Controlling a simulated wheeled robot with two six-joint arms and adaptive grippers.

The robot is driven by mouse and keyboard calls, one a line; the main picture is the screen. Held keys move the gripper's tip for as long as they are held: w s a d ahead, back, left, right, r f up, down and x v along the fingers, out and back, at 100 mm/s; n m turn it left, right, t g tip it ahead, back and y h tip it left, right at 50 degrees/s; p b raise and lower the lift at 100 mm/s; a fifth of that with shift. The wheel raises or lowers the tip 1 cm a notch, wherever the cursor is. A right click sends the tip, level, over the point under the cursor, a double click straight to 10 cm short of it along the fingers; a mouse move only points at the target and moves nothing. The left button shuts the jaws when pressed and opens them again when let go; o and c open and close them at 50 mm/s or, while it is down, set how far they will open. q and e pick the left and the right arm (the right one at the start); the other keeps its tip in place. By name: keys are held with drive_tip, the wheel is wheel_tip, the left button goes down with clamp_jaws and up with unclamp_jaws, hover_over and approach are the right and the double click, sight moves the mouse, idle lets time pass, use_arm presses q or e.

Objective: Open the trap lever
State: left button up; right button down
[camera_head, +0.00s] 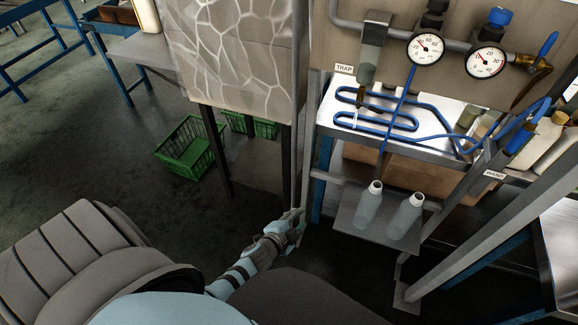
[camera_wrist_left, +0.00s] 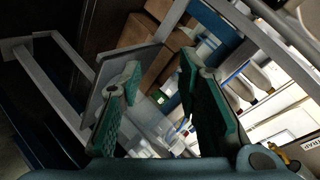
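The TRAP label (camera_head: 345,69) is on the back panel beside a grey-green cylinder (camera_head: 370,50). A small brass fitting (camera_head: 361,94) hangs below the cylinder; I cannot clearly make out its lever. In the left wrist view the label (camera_wrist_left: 311,142) is at the right edge, with a brass part (camera_wrist_left: 284,154) beside it. My left gripper (camera_head: 297,222) is low, in front of and below the bench, left of the bottle shelf, well apart from the trap. Its green fingers (camera_wrist_left: 158,95) are spread with nothing held between them. My right gripper is not visible.
Two bottles (camera_head: 369,205) (camera_head: 404,217) stand on the low shelf (camera_head: 350,222). Blue coiled tubing (camera_head: 385,122) lies on the bench top. A steel post (camera_head: 308,150) and a stone-patterned panel (camera_head: 240,50) stand left of the bench. Green crates (camera_head: 186,147) are on the floor.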

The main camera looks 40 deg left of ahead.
use_arm(q)
drive_tip(key=shift+n+g, duration=0.7)
drive_tip(key=s+f, duration=0.3)
drive_tip(key=f, duration=0.1)
drive_tip(key=shift+s+a, duration=0.3)
drive_tip(key=shift+s, duration=0.1)
